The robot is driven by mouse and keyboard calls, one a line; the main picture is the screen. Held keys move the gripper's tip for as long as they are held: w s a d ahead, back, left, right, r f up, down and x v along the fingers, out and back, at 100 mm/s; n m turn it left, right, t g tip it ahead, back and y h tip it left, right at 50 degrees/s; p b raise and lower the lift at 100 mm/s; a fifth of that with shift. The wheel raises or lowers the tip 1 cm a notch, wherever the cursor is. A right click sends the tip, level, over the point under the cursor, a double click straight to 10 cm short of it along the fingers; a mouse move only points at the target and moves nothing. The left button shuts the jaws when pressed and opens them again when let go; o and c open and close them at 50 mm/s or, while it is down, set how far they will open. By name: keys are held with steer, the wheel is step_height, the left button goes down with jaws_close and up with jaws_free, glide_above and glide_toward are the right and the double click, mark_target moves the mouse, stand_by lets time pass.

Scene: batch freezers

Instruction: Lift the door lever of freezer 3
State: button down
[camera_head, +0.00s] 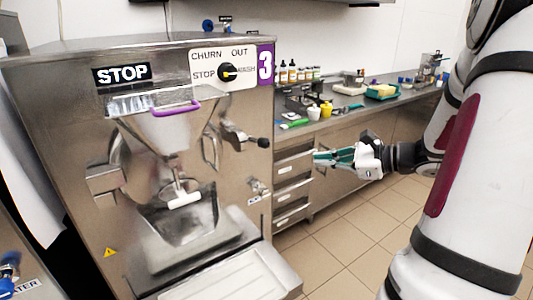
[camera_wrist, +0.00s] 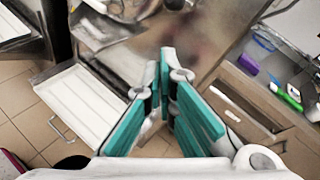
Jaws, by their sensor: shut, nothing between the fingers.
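Freezer 3 (camera_head: 62,150) is a steel machine on the left, marked with a purple "3" label (camera_head: 265,66). A lever with a black knob (camera_head: 262,142) sticks out at the right of its front door, pointing right and slightly down. A white-handled lever (camera_head: 184,201) sits lower on the door. I cannot tell which of them is the door lever. My gripper (camera_head: 316,158), with teal finger pads, is to the right of the black-knobbed lever, apart from it in the picture. It is shut and empty. Its fingertips meet in the wrist view (camera_wrist: 167,60).
A purple handle (camera_head: 176,108) crosses the door's upper part. A white drip tray (camera_head: 242,280) juts out below; it also shows in the wrist view (camera_wrist: 85,108). A steel counter (camera_head: 345,121) with drawers, bottles and cups stands behind my gripper. The tiled floor (camera_head: 345,235) is open.

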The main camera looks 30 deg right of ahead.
steer(key=w+r+x, duration=0.1)
steer(key=r+x, duration=0.1)
steer(key=x, duration=1)
steer(key=shift+r+m+t, duration=0.2)
steer(key=shift+m+t, duration=0.1)
steer(key=shift+w+d+r+m+g+h+p, duration=0.15)
steer(key=shift+r+g+p, duration=0.4)
steer(key=shift+r+p, duration=0.7)
steer(key=shift+w+a+r+m+g+h+p, duration=0.2)
steer(key=shift+r+g+p, duration=0.45)
steer(key=shift+p, duration=1)
